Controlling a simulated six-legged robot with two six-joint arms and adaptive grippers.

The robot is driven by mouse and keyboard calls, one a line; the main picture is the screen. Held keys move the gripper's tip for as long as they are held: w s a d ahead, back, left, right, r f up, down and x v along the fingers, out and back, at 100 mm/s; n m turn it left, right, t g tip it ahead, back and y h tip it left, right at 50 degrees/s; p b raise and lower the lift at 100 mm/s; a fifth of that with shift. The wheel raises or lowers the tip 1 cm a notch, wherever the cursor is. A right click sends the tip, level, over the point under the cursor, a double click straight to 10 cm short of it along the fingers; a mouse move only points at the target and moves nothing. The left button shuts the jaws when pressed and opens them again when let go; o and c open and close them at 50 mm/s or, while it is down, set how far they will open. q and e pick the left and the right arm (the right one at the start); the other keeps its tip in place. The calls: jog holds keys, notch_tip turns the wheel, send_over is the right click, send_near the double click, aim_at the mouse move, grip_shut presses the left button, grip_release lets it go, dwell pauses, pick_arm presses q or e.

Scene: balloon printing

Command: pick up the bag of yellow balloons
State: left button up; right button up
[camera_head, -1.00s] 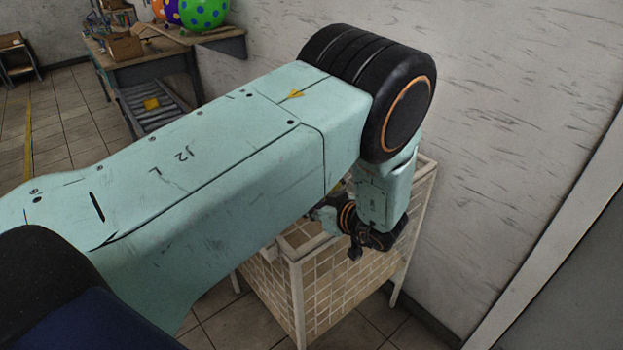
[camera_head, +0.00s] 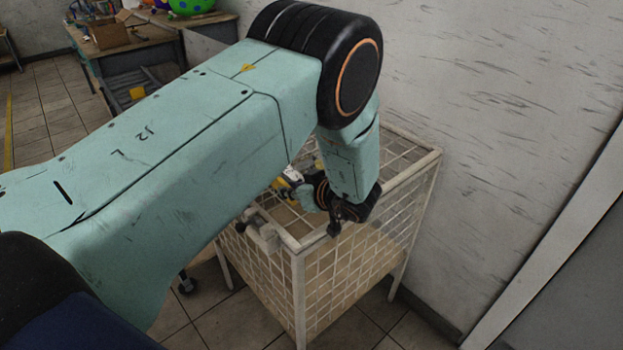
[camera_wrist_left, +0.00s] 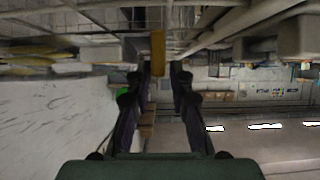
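My left arm reaches down over a white wire-mesh basket (camera_head: 298,248) beside the wall. In the head view my left gripper is mostly hidden behind my arm and wrist. In the left wrist view the left gripper (camera_wrist_left: 157,70) is open, its two dark fingers apart. A yellow-orange item (camera_wrist_left: 158,50) shows beyond and between the fingertips; I cannot tell if it is the bag of yellow balloons or whether it is touched. Other yellow items (camera_wrist_left: 35,60) lie to the left. In the head view small yellow patches (camera_head: 278,183) show inside the basket. My right gripper is not in view.
The basket's raised rim (camera_head: 412,170) surrounds the gripper area, and the wall (camera_head: 480,120) stands close behind. A grey object (camera_head: 262,235) is at the basket's left edge. A work table (camera_head: 120,45) with a cardboard box (camera_head: 107,33) and coloured balloons (camera_head: 190,6) is at the back left.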

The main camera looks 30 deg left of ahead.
aim_at(283, 183)
pick_arm(q)
jog(key=shift+s+d+r+b, duration=0.1)
jog(key=shift+d+r+b, duration=0.1)
jog(key=shift+d+b, duration=0.2)
jog(key=shift+a+f+b, duration=0.2)
jog(key=shift+a+b, duration=0.25)
jog(key=shift+b, duration=0.05)
jog(key=b+x, duration=0.2)
jog(key=x, duration=0.2)
jog(key=shift+w+a+f, duration=0.15)
jog(key=shift+w+a, duration=0.1)
jog(key=shift+a, duration=0.15)
jog(key=shift+s+d+r, duration=0.1)
jog(key=shift+d+r, duration=0.35)
jog(key=shift+d, duration=0.1)
jog(key=shift+a+f, duration=0.35)
jog(key=shift+a, duration=0.25)
jog(key=c, duration=0.3)
grip_shut()
jog(key=shift+d+r, duration=0.25)
jog(key=shift+d, duration=0.2)
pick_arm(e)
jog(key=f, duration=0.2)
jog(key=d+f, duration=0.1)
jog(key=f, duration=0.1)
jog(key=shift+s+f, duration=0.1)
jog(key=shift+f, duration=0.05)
